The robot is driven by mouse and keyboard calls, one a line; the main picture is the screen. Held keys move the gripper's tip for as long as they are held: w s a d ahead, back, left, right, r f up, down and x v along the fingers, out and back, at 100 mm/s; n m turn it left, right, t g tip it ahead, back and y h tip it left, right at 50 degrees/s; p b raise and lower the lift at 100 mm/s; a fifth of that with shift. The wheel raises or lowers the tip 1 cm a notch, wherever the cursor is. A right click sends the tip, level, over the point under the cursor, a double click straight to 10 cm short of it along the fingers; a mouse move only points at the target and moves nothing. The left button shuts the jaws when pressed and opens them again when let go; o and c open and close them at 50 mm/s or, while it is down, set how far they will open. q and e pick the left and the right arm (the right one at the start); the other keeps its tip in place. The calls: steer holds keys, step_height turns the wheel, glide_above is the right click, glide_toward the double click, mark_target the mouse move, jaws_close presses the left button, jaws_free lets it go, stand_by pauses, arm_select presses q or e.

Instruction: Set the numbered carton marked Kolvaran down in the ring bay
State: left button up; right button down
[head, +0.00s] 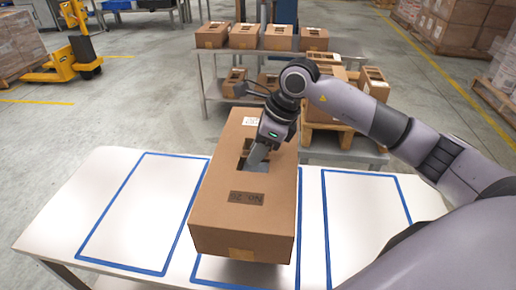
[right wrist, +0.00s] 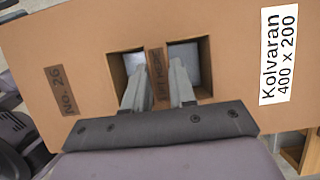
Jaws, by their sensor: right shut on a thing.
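The brown carton (head: 243,215) is upright over the middle of the white table (head: 120,185). In the right wrist view the same carton (right wrist: 225,60) bears the label Kolvaran 400 x 200 and the mark No. 26. My right gripper (head: 256,158) is shut on the strip between the two holes in its top; the fingers also show in the right wrist view (right wrist: 157,85). Blue outlines mark a left bay (head: 135,215), a middle bay mostly hidden by the carton, and a right bay (head: 368,215). No ring sign shows. I cannot tell whether the carton's base touches the table.
The left and right bays are empty. Behind the table, a metal bench (head: 290,62) holds several smaller cartons (head: 243,36), and more stand lower down. A yellow pallet truck (head: 80,55) stands at the back left. Stacked cartons (head: 455,25) stand at the back right.

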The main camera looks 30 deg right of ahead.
stand_by(0.4)
steer(key=shift+f, duration=0.15)
steer(key=shift+f+b, duration=1.3)
steer(key=shift+f, duration=0.15)
steer(key=shift+f+b, duration=2.9)
steer(key=shift+f, duration=0.9)
steer(key=shift+f+b, duration=0.3)
steer(key=shift+f, duration=0.25)
